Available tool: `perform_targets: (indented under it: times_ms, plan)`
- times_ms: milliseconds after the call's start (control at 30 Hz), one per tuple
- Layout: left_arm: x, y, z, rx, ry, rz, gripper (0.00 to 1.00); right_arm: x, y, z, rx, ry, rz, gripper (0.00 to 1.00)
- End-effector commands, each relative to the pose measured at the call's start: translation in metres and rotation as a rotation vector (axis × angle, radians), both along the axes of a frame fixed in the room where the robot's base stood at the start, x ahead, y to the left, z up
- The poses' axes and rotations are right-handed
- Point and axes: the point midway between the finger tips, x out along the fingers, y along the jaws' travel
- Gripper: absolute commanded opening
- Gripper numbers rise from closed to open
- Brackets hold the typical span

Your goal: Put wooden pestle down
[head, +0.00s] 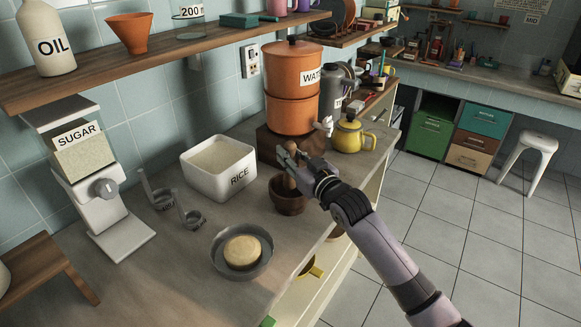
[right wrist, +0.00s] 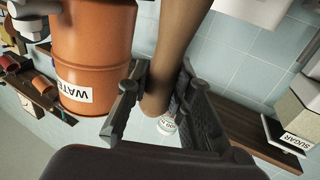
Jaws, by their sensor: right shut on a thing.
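The wooden pestle (right wrist: 178,50) is a smooth brown rod between the two dark fingers of my right gripper (right wrist: 158,92) in the right wrist view. In the head view my right gripper (head: 288,158) is shut on the pestle, close above a dark brown mortar (head: 287,203) on the counter. The pestle's lower part (head: 290,181) shows beneath the fingers at the mortar's mouth. I cannot tell whether its end touches the mortar's inside. My left gripper is not in view.
A white rice box (head: 205,183) stands left of the mortar. A grey pan (head: 223,271) with a round pale item lies in front. The orange water container (head: 290,100) and yellow teapot (head: 350,136) stand behind. The counter's front edge is close to the mortar's right.

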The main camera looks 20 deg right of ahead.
Motion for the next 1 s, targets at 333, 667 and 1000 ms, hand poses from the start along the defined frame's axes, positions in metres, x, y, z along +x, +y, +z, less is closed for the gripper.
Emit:
perform_targets:
  times_ms: [333, 667, 1000]
  plan:
    - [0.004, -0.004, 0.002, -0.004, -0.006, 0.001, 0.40, 0.000, 0.000, -0.039, -0.001, 0.002, -0.001, 0.00]
    - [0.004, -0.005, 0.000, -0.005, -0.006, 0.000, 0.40, 0.000, 0.000, -0.042, -0.001, 0.003, -0.001, 0.21]
    - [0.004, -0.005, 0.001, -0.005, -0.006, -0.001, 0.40, 0.000, 0.000, -0.041, -0.001, 0.003, 0.000, 0.41]
